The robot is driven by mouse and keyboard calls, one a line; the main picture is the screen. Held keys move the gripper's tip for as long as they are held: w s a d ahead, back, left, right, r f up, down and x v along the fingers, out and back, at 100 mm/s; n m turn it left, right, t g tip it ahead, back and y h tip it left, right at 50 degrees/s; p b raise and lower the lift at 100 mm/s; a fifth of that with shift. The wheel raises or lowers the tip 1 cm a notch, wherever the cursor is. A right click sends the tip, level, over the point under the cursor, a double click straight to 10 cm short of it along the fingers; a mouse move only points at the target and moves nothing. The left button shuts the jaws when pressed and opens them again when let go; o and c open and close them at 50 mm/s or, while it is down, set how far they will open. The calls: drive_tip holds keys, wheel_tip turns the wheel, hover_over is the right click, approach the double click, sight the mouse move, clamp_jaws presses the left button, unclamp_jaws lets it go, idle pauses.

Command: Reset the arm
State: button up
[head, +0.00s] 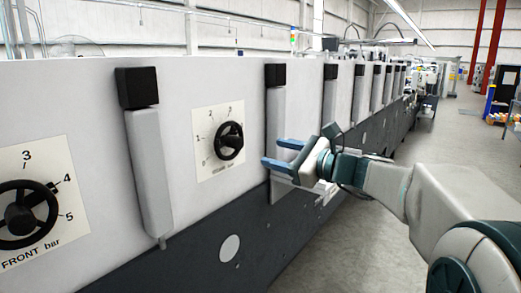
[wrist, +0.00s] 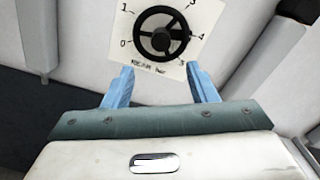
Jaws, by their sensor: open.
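My gripper (head: 280,156) is in front of the machine's side panel, with two blue fingers apart and nothing between them. It points toward the panel, just right of a dial with a black handwheel (head: 229,141). In the wrist view my gripper (wrist: 160,82) shows both blue fingers spread. The black handwheel (wrist: 161,33) lies beyond the fingertips, on a white scale plate with numbers from 0 up. The fingers appear apart from the wheel. My arm reaches in from the lower right in the head view.
A larger black handwheel (head: 27,214) marked FRONT bar is at the left. Grey upright bars with black tops (head: 148,170) stick out along the long machine panel (head: 90,100). Open grey floor (head: 440,145) lies to the right. Red posts (head: 476,42) stand far back.

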drive_tip(key=shift+v, duration=1.15)
